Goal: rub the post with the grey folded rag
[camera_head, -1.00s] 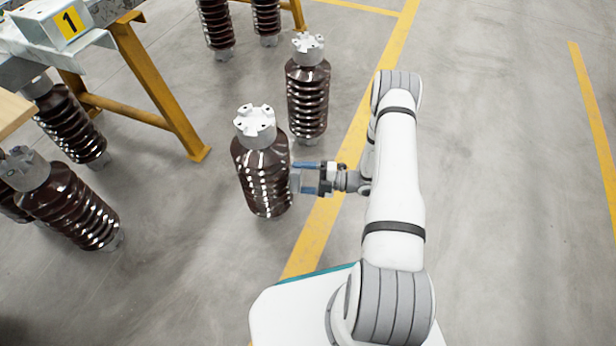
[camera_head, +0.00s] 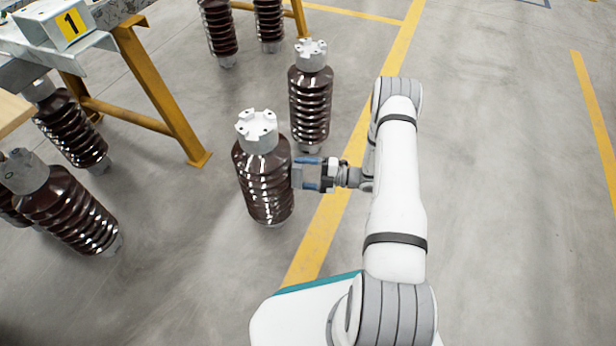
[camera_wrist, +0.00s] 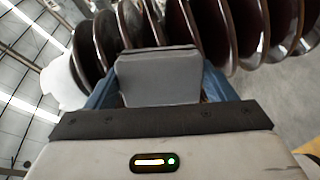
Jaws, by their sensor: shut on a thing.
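The post (camera_head: 262,180) is a dark brown ribbed insulator with a pale metal cap, standing upright on the floor left of my gripper (camera_head: 308,174). My gripper is shut on the grey folded rag (camera_head: 297,177), which is at the right side of the post's ribs. In the wrist view the rag (camera_wrist: 158,78) sits between the two blue fingers, close against the brown ribs (camera_wrist: 200,30). The rag hides part of the ribs there, so I cannot tell exactly how firmly it touches.
Another insulator (camera_head: 310,105) stands just behind the post. More insulators (camera_head: 70,208) stand at the left, by a yellow-legged frame (camera_head: 165,90) with a sign "1".

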